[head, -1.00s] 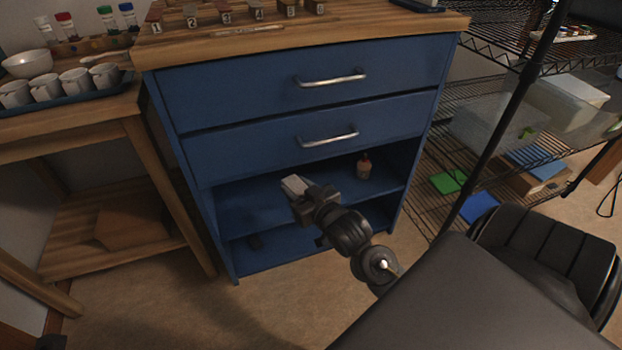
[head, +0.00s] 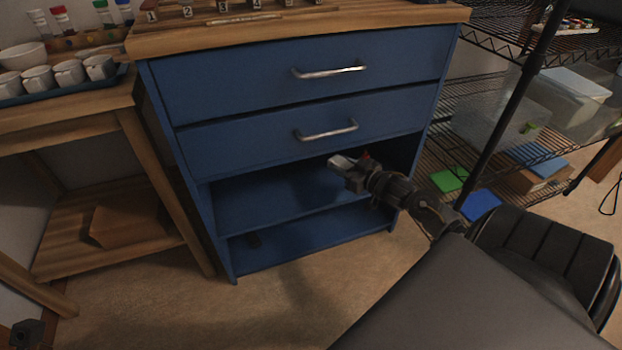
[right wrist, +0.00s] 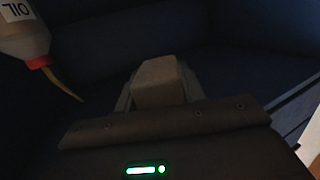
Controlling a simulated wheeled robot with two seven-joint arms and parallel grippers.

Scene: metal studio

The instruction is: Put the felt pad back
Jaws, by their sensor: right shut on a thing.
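My right gripper (head: 343,163) is shut on a pale grey block-like piece, apparently the felt pad (head: 338,160). It is at the opening of the blue cabinet's (head: 222,160) upper open shelf (head: 265,197), towards the right side. In the right wrist view the gripper (right wrist: 160,92) holds the piece, which looks grey-brown (right wrist: 158,80), against the dark shelf space. A dark part at the bottom left corner, apparently my left gripper (head: 27,333), is barely in view. Its jaws cannot be made out.
An oil bottle (right wrist: 25,38) with a red cap stands on the shelf close to the gripper, mostly hidden in the head view. Two closed drawers (head: 300,85) are above. A wire rack (head: 440,150) stands right.

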